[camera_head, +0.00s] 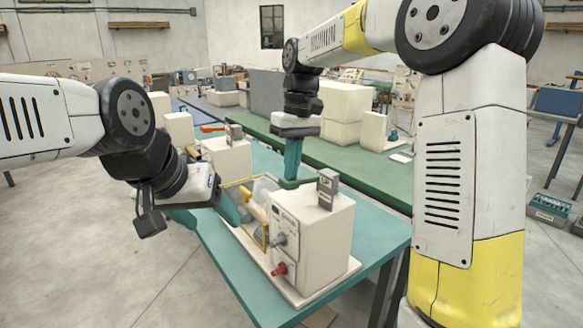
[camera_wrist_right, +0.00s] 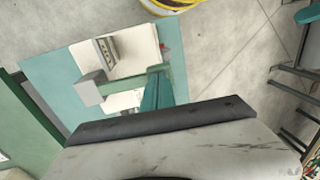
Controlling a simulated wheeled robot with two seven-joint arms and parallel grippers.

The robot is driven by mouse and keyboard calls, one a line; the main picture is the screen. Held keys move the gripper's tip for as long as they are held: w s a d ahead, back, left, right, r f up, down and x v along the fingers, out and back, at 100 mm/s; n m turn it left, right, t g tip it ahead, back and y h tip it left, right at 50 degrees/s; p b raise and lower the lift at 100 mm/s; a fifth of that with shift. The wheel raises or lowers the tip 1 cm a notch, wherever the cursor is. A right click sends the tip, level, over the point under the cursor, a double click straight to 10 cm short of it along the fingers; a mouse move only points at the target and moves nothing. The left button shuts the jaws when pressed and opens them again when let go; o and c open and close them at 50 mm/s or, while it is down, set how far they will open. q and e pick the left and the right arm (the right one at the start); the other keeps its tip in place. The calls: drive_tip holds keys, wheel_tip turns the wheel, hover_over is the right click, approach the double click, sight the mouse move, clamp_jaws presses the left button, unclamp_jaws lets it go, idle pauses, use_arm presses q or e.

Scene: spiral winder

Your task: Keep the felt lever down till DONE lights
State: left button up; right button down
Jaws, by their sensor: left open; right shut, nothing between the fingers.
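The winder's white housing (camera_head: 312,238) stands on the teal table, with dark knobs and a red knob (camera_head: 280,268) on its front. A small grey box (camera_head: 328,188) sits on top; I cannot read any DONE light. A green bar (camera_head: 297,183), which looks like the felt lever, lies at the housing's upper back edge. My right gripper (camera_head: 290,178) is shut and points down, its tip at the bar; contact is not certain. It also shows in the right wrist view (camera_wrist_right: 156,92). My left gripper (camera_head: 208,214) is open and empty, left of the winder.
A green bench (camera_head: 350,164) with cream boxes stands behind. The table's front left is clear.

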sight(287, 182)
drive_tip(key=shift+t+h, duration=0.6)
drive_tip(key=shift+h, duration=0.3)
drive_tip(key=f, duration=0.2)
drive_tip(key=a+f, duration=0.1)
drive_tip(key=f, duration=0.1)
drive_tip(key=shift+s, duration=0.4)
drive_tip(key=shift+f, duration=0.15)
drive_tip(key=shift+s+f, duration=0.1)
drive_tip(key=shift+r, duration=0.55)
wheel_tip(287, 182, up, 14)
drive_tip(key=a, duration=0.1)
drive_tip(key=shift+s+a+f, duration=0.2)
drive_tip(key=shift+s+a, duration=0.1)
drive_tip(key=shift+s, duration=0.15)
